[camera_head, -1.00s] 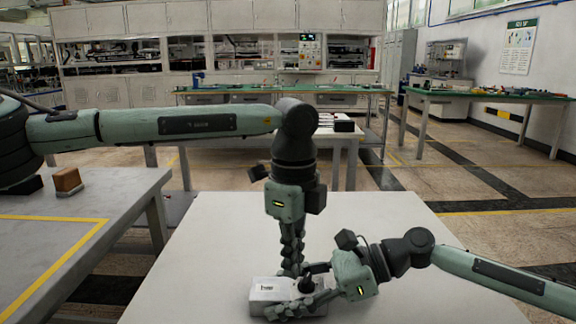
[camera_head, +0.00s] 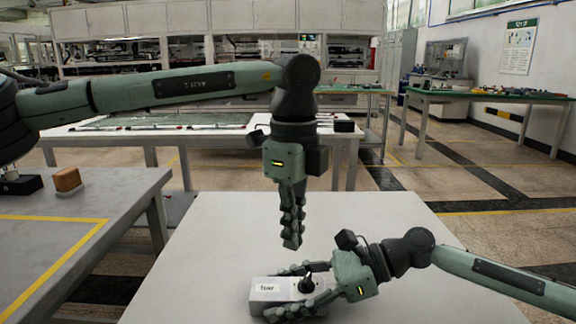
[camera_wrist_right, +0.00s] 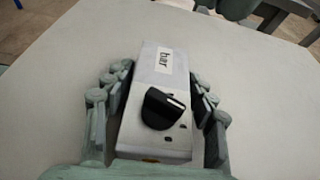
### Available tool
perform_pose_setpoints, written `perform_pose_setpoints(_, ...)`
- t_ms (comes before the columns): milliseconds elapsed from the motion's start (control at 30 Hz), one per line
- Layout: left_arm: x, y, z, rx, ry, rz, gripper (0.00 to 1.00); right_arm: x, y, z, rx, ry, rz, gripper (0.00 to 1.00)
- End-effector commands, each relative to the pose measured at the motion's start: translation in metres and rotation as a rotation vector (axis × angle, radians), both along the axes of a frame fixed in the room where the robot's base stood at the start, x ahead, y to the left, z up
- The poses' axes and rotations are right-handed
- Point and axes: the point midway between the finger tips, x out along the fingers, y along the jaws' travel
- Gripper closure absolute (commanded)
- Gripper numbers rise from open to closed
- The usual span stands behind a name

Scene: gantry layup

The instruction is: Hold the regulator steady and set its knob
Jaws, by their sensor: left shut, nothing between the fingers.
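The regulator (camera_head: 266,298) is a light grey box with a white label, lying on the white table (camera_head: 190,270). Its black knob (camera_head: 306,286) is on top, and shows in the right wrist view (camera_wrist_right: 162,108) with a white pointer line and small dark marks beside it. My right gripper (camera_head: 277,294) has its fingers along both long sides of the regulator, closed on it. My left gripper (camera_head: 291,243) is shut and empty, pointing down above and behind the regulator, clear of the knob.
The white table is clear around the regulator. A grey bench (camera_head: 100,190) with yellow lines and a small brown block (camera_head: 67,179) stands at the left. Another table (camera_head: 200,135) with flat panels is behind. A green-topped bench (camera_head: 490,97) is at the right.

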Motion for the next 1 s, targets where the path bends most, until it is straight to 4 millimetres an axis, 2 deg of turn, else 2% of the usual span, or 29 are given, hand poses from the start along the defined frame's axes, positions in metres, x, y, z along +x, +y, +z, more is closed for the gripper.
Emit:
perform_pose_setpoints(100, 0.000, 0.000, 0.000, 0.000, 0.000, 0.000, 1.00, 0.000, 0.000, 0.000, 0.000, 0.000, 0.000, 0.28)
perform_pose_setpoints(467, 0.000, 0.000, 0.000, 0.000, 0.000, 0.000, 1.00, 0.000, -0.005, 0.002, -0.001, 0.001, -0.001, 0.28)
perform_pose_setpoints(567, 0.000, 0.000, 0.000, 0.000, 0.000, 0.000, 1.00, 0.001, -0.018, 0.007, 0.000, 0.000, -0.004, 0.28)
perform_pose_setpoints(800, 0.000, 0.000, 0.000, 0.000, 0.000, 0.000, 1.00, 0.001, -0.065, 0.026, -0.002, 0.000, -0.004, 0.28)
perform_pose_setpoints(1000, 0.000, 0.000, 0.000, 0.000, 0.000, 0.000, 1.00, 0.001, -0.097, 0.039, -0.001, 0.001, -0.003, 0.28)
